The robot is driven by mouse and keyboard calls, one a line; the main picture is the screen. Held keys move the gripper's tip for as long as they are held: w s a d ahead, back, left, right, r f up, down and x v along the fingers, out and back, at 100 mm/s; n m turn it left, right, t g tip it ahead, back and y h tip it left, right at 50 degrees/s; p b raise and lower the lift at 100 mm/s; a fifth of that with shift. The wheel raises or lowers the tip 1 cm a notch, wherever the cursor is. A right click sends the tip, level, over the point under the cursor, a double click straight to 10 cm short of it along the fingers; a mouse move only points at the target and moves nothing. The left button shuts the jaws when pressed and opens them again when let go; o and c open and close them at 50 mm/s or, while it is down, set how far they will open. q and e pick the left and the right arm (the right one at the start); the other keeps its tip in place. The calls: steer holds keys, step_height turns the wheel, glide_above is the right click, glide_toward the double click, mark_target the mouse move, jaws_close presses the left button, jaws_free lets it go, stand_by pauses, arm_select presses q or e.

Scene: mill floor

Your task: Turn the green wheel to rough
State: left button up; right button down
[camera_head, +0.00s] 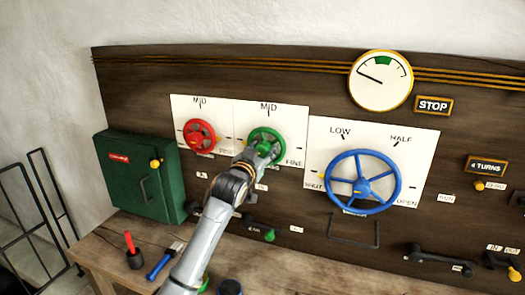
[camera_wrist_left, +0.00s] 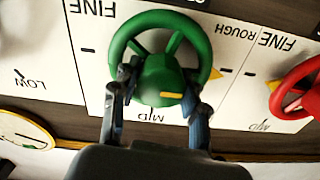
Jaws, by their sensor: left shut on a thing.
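The green wheel (camera_head: 268,133) is on a white plate of the dark wooden panel, between the red wheel (camera_head: 200,135) and the blue wheel (camera_head: 362,181). My left gripper (camera_head: 262,150) is shut on the green wheel from the front and covers its lower part. In the left wrist view, which is upside down, the fingers (camera_wrist_left: 160,86) straddle the hub of the green wheel (camera_wrist_left: 195,38). A yellow mark shows by its rim on the side of the ROUGH label (camera_wrist_left: 235,33). A short yellow bar is on the hub. My right gripper is not in view.
A green box (camera_head: 125,185) hangs on the panel at left. A gauge (camera_head: 380,80) is above the blue wheel. A green-tipped lever (camera_head: 269,235) sits below the green wheel. A blue-handled brush (camera_head: 162,265) and a red-handled tool (camera_head: 130,245) are on the wooden bench.

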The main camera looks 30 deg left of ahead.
arm_select(q)
steer(key=o, duration=1.1)
steer(key=shift+o, duration=0.2)
steer(key=v, duration=1.2)
